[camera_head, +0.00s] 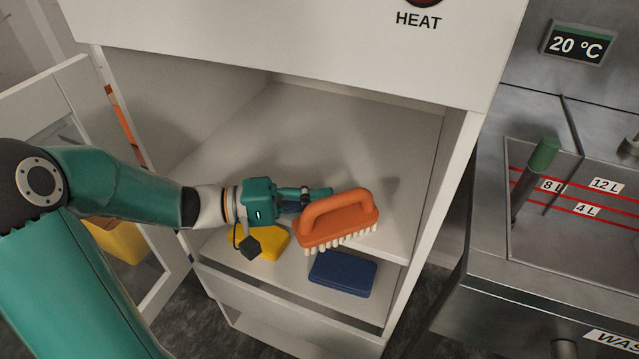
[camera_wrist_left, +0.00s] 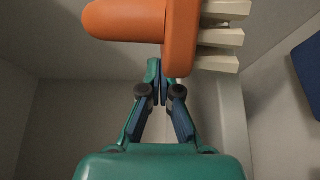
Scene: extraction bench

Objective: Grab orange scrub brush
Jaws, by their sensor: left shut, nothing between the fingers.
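The orange scrub brush (camera_head: 338,222) has a looped handle on top and pale bristles facing down. It shows at the front of the open cabinet's shelf; I cannot tell how it rests there. My left gripper (camera_head: 318,195) reaches in from the left, just beside and partly behind the brush handle. In the left wrist view the brush (camera_wrist_left: 181,38) lies right at the fingertips, bristles to the right. The left fingers (camera_wrist_left: 157,82) are closed together with nothing between them. Whether they touch the brush is unclear. My right gripper is out of view.
A dark blue block (camera_head: 342,274) and a yellow block (camera_head: 272,242) lie on the lower level of the cabinet (camera_head: 440,200). Its side walls and the open door at left bound the space. A steel basin (camera_head: 590,220) with a green-handled tool (camera_head: 543,158) stands at right.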

